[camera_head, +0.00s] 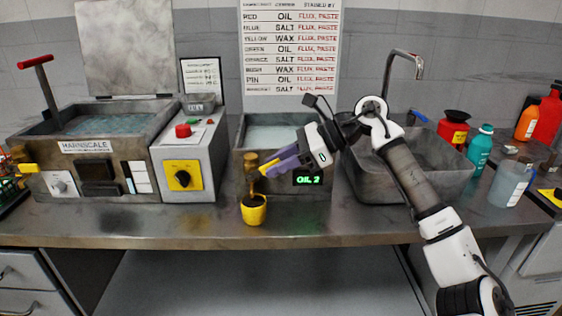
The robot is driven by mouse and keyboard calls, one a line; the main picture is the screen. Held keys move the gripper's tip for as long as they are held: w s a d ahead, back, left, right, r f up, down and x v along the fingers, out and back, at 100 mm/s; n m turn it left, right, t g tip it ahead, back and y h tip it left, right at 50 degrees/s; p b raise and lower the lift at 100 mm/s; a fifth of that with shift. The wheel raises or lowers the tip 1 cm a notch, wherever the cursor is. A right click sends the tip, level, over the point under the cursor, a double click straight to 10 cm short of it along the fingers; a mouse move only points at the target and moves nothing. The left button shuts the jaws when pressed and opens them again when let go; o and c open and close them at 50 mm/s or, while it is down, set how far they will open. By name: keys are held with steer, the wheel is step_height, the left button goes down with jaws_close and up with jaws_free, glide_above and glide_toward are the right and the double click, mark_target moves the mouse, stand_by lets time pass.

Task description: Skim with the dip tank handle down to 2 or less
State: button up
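The middle tank (240,160) has a green display (308,180) reading "OIL 2" and pale liquid inside. A brown, knob-ended handle (251,160) stands at its front left. A small yellow cup (253,212) with a dark inside sits on the counter directly below the handle. My gripper (265,168), with purple fingers, reaches in from the right in front of the tank. Its tips are at or very close to the handle. I cannot tell whether they touch it or how far apart they are. My gripper hides part of the tank front.
A left tank (83,146) labelled "HARNSCALE" has a red-tipped lever (36,62) and a raised lid. A grey control box (190,160) stands between the tanks. A sink (440,170) and several bottles are at right. The counter's front strip is mostly clear.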

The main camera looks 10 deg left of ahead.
steer(key=b+v, duration=0.1)
steer(key=v, duration=1.3)
steer(key=shift+a, duration=0.1)
